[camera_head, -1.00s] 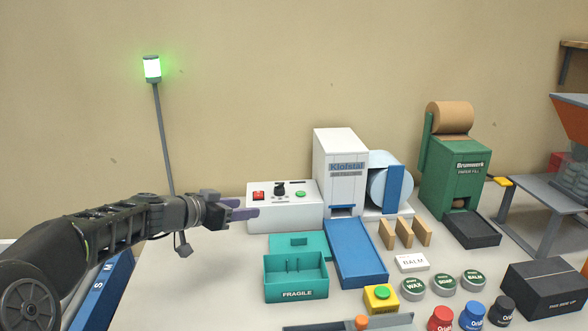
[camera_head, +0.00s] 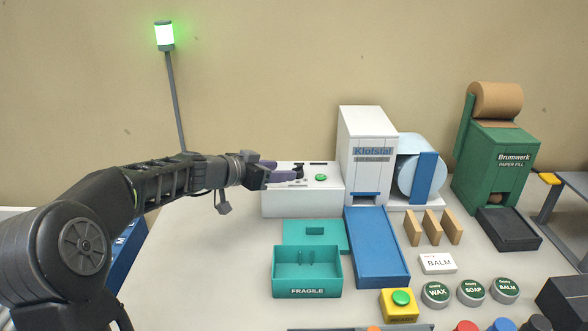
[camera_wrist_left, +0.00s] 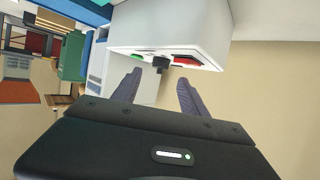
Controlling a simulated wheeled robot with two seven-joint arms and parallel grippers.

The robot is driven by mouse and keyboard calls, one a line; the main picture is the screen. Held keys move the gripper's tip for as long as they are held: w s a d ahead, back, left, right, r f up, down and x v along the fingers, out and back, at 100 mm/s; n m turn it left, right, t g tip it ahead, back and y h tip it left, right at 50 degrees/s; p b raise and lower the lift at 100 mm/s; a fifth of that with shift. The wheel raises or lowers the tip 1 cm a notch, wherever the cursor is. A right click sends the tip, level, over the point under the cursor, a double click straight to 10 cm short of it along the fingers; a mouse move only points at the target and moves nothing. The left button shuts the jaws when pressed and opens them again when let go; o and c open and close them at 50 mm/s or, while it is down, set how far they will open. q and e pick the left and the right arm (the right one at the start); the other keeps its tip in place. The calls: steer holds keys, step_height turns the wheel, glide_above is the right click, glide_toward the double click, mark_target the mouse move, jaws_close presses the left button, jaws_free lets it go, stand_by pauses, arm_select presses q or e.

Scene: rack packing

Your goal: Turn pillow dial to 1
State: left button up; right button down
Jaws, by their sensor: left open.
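The pillow machine is the white Klofstal unit (camera_head: 366,135) with a blue-white film roll beside it. Its low white control box (camera_head: 300,204) stands to its left. On the box top are a black dial (camera_head: 299,170) and a green button (camera_head: 320,177). My left gripper (camera_head: 284,175) is over the box, its purple fingers open and level near the dial, partly covering the left of the panel. In the left wrist view the dial (camera_wrist_left: 161,63) shows between and just beyond the two open fingertips (camera_wrist_left: 158,82), with the red switch (camera_wrist_left: 190,62) beside it. The dial's setting is too small to read. My right gripper is out of view.
A blue chute (camera_head: 378,248) runs down in front of the Klofstal unit. A teal FRAGILE box (camera_head: 307,275) and its lid lie before the control box. A green Brumwerk paper machine (camera_head: 497,165) stands at right. A lamp post (camera_head: 165,36) glows green behind my arm.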

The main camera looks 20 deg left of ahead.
mark_target(294, 168)
arm_select(q)
steer(key=p+x, duration=0.1)
steer(key=x, duration=0.4)
steer(key=shift+w+d+p, duration=0.1)
steer(key=shift+p, duration=0.2)
steer(key=shift+w+d+f, duration=0.1)
steer(key=shift+w+f, duration=0.15)
steer(key=shift+w, duration=0.2)
jaws_close()
